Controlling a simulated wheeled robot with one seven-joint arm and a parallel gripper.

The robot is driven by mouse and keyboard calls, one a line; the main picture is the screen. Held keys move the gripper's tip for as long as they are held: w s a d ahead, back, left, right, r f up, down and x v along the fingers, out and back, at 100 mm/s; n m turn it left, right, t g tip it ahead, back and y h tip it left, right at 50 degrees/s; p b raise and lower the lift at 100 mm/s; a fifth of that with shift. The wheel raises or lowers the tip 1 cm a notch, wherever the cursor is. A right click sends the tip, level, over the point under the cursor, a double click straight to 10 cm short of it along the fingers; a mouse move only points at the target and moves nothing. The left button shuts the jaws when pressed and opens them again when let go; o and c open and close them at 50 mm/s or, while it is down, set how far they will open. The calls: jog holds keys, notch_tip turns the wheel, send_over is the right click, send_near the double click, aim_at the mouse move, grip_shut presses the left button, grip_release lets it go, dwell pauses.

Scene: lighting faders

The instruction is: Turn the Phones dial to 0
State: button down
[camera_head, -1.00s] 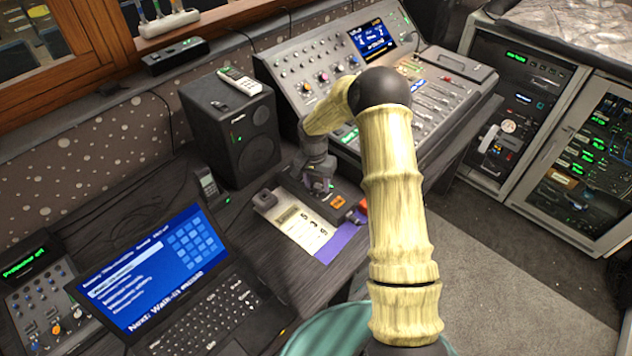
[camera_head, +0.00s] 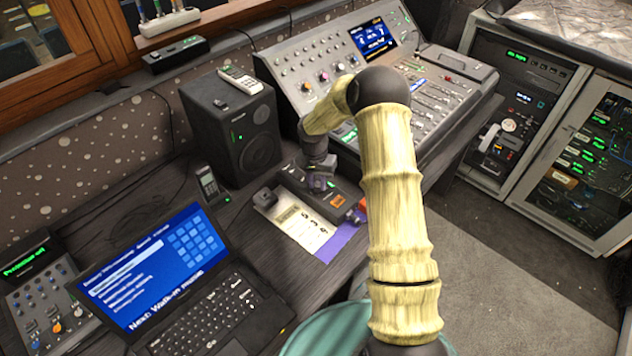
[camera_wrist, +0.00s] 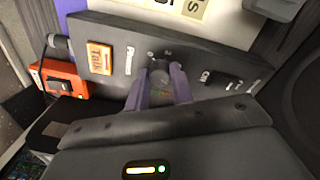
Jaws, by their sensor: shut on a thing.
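The Phones dial (camera_wrist: 160,77) is a small dark round knob on a grey box (camera_wrist: 206,62) in the wrist view. The label "Phones" is printed beside it, with small marks around its far side; its pointer is too small to read. My gripper (camera_wrist: 163,84) has its two purple-grey fingers on either side of the dial, shut on it. In the head view my gripper (camera_head: 317,184) is over the grey box, next to the mixing desk, and my arm hides part of the surroundings. The dial itself cannot be made out there.
An orange "Talk" button (camera_wrist: 100,58) and a black switch (camera_wrist: 228,81) flank the dial. A red-orange box (camera_wrist: 66,78) stands at the left end. A speaker (camera_head: 232,130), laptop (camera_head: 160,265) and mixing desk (camera_head: 300,68) surround the spot; papers (camera_head: 298,222) lie in front.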

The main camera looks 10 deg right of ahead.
jog(key=n, duration=0.8)
jog(key=shift+t+p, duration=0.3)
jog(key=shift+p, duration=0.1)
jog(key=n, duration=0.3)
jog(key=shift+r+n+p, duration=0.1)
jog(key=shift+n+p, duration=0.2)
jog(key=n+p, duration=0.1)
jog(key=n, duration=0.2)
jog(key=shift+n, duration=0.3)
jog(key=n+p, duration=0.1)
jog(key=n, duration=0.3)
jog(key=shift+n, duration=0.3)
jog(key=n+p, duration=0.1)
jog(key=n, duration=0.2)
jog(key=shift+s+n+y, duration=0.1)
jog(key=shift+n+y, duration=0.2)
jog(key=n+p, duration=0.2)
jog(key=n, duration=0.3)
jog(key=shift+n+p, duration=0.4)
jog(key=shift+n, duration=0.8)
jog(key=shift+s, duration=0.1)
